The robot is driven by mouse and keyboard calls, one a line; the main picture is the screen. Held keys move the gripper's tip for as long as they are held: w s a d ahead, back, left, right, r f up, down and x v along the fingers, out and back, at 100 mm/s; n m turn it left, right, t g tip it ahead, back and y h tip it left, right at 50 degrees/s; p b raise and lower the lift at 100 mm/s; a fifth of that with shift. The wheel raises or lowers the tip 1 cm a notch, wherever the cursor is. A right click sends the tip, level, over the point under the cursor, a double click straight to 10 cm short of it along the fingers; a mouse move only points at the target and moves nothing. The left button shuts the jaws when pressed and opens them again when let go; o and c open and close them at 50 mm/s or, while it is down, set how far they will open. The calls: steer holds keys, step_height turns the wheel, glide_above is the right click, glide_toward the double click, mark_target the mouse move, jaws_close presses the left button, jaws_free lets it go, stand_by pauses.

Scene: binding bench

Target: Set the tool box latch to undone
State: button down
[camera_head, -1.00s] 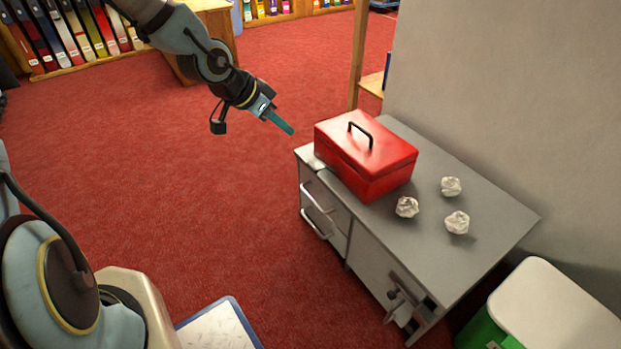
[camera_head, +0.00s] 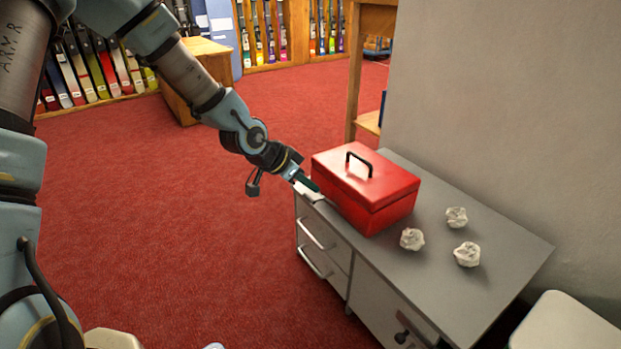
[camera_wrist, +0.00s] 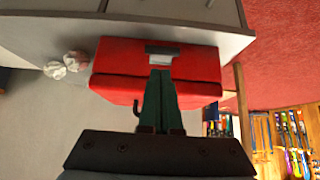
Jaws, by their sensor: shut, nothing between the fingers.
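The red tool box (camera_head: 372,192) sits on the grey cabinet with its lid down and its black handle (camera_head: 360,160) on top. In the wrist view the tool box (camera_wrist: 115,65) shows its front, with a dark and pale latch (camera_wrist: 165,50) at the middle of that face. My gripper (camera_head: 314,187) is shut and empty, close to the left side of the box in the head view. In the wrist view my gripper's fingertips (camera_wrist: 160,72) lie just below the latch. I cannot tell whether they touch it. The latch is hidden in the head view.
The grey cabinet (camera_head: 425,285) has drawers with bar handles on its left face. Several crumpled paper balls (camera_head: 467,254) lie right of the box. A wall (camera_head: 500,120) stands behind the cabinet. Red carpet (camera_head: 200,215) is open to the left. A white-topped bin (camera_head: 565,325) stands at lower right.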

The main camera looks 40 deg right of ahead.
steer(key=shift+a+f, duration=0.3)
steer(key=shift+f, duration=0.15)
steer(key=shift+a+f+p, duration=0.4)
steer(key=shift+a+f, duration=0.55)
steer(key=shift+f, duration=0.2)
